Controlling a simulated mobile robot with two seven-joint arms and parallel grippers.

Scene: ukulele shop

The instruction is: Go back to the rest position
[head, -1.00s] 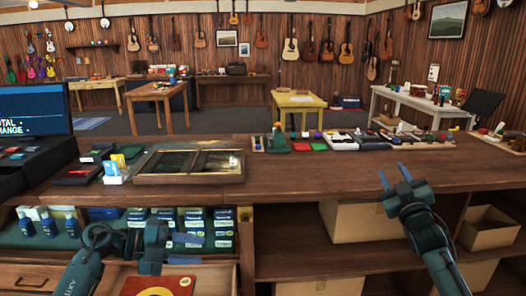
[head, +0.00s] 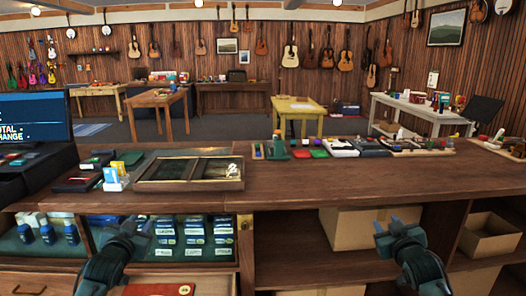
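My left gripper (head: 137,228) is at the lower left, in front of the counter's shelf with the small boxes, below the worktop. Nothing shows in it, and from this angle its fingers are too foreshortened to tell their gap. My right gripper (head: 398,220) is at the lower right, in front of the cardboard box under the counter. Its fingertips are apart with nothing between them. Both grippers look clear of the counter, and both arms come up from the bottom edge of the view.
The wooden counter (head: 330,185) runs across the view. On it are a framed display case (head: 190,185), a monitor (head: 30,117) at left, and a row of small goods. Below are small white boxes (head: 193,222), a cardboard box (head: 350,228) and an open box (head: 488,236).

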